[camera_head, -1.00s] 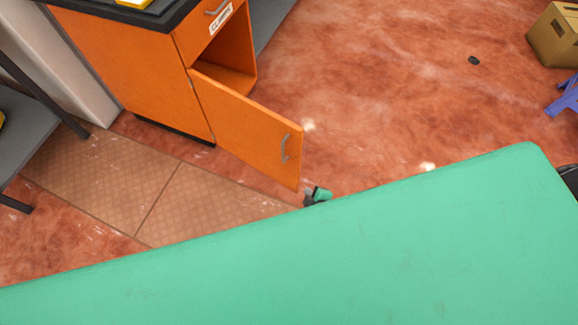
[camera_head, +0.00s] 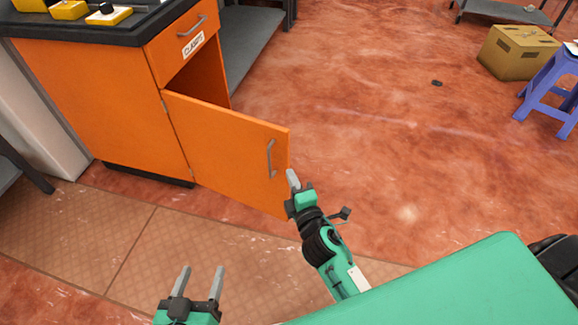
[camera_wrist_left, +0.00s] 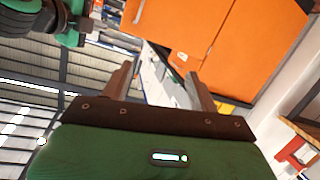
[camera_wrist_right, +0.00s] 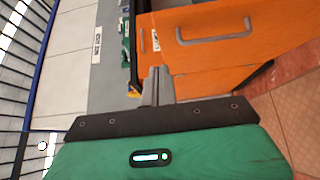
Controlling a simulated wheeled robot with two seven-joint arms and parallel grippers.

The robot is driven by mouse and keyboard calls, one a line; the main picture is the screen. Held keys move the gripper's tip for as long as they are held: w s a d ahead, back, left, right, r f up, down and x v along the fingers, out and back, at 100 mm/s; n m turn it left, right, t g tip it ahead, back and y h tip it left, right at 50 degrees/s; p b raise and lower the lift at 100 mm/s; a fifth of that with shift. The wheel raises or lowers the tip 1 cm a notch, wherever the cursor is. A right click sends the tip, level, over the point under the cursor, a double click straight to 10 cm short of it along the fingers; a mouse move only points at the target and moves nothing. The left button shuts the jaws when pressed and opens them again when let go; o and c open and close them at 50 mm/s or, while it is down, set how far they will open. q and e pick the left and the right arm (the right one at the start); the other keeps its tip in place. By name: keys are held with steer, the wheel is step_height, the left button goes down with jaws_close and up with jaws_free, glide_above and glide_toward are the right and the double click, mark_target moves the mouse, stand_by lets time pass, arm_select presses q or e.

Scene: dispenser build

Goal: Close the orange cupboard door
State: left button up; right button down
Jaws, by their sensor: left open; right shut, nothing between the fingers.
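The orange cupboard door (camera_head: 225,150) stands wide open, swung out from the orange cupboard (camera_head: 100,95). Its metal handle (camera_head: 271,158) is near the free edge. My right gripper (camera_head: 293,180) is shut and empty, close to the door's free edge below the handle; I cannot tell whether it touches. In the right wrist view the door (camera_wrist_right: 215,52) fills the upper right, with the shut fingers (camera_wrist_right: 158,85) beside its edge. My left gripper (camera_head: 201,270) is open and empty, low in front of the door and apart from it. The left wrist view also shows the door (camera_wrist_left: 180,25).
A black worktop (camera_head: 140,35) with yellow items tops the cupboard. A grey low shelf (camera_head: 250,55) stands behind it. A cardboard box (camera_head: 515,52) and a blue stool (camera_head: 552,90) are at the far right.

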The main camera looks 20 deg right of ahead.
glide_toward(283, 134)
steer(key=w+a, duration=0.2)
steer(key=a, duration=0.1)
steer(key=w+d, duration=0.2)
steer(key=w, duration=0.1)
steer(key=shift+b, duration=0.3)
arm_select(q)
steer(key=shift+w+a+r+t, duration=0.1)
steer(key=shift+w+r+t, duration=0.25)
steer(key=shift+r, duration=0.2)
steer(key=shift+w+a+r+t, duration=0.15)
steer(key=shift+w+r+t, duration=0.2)
steer(key=shift+r, duration=0.2)
steer(key=shift+w+a+r+t, duration=0.1)
steer(key=shift+w+r+t, duration=0.15)
steer(key=shift+r+t, duration=0.25)
arm_select(e)
steer(key=shift+w+d, duration=0.4)
steer(key=shift+w, duration=0.05)
steer(key=shift+w+d, duration=0.1)
